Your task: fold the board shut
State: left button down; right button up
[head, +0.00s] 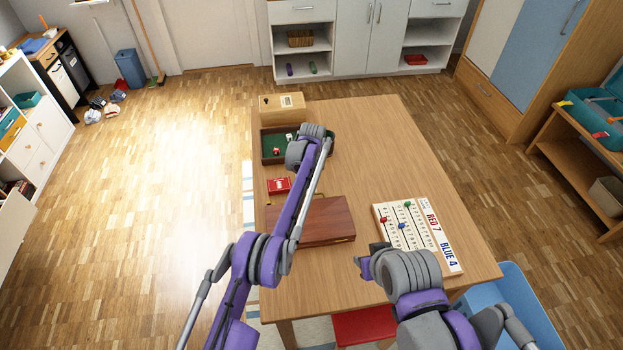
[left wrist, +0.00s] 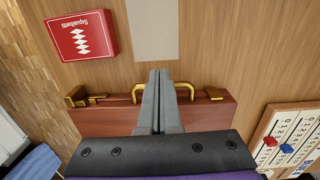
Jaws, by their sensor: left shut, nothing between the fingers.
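The board is a reddish-brown wooden case (head: 328,222) lying flat on the table as one slab. It also shows in the left wrist view (left wrist: 110,122), with a brass handle (left wrist: 137,92) and brass clasps along its far edge. I cannot make out a gap between its halves. My left gripper (left wrist: 160,75) is shut and empty, its fingers over the middle of the handle edge. Touching or just above, I cannot tell. In the head view, my left arm hides its fingertips. My right gripper (head: 364,264) is near the table's front, right of the case; its opening is unclear.
A red Squabetti box (left wrist: 82,36) lies beyond the case at left. A score board (head: 388,214) with coloured pegs lies to the right. A green-lined tray (head: 268,160) and a wooden box (head: 270,106) stand farther back. The table's far right (head: 370,130) is clear.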

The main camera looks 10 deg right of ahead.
pick_arm(q)
jog(key=shift+f, duration=0.2)
jog(key=shift+r, duration=0.1)
dwell(0.4)
notch_tip(320, 180, up, 7)
jog(key=shift+s+r, duration=0.15)
jog(key=shift+d, duration=0.1)
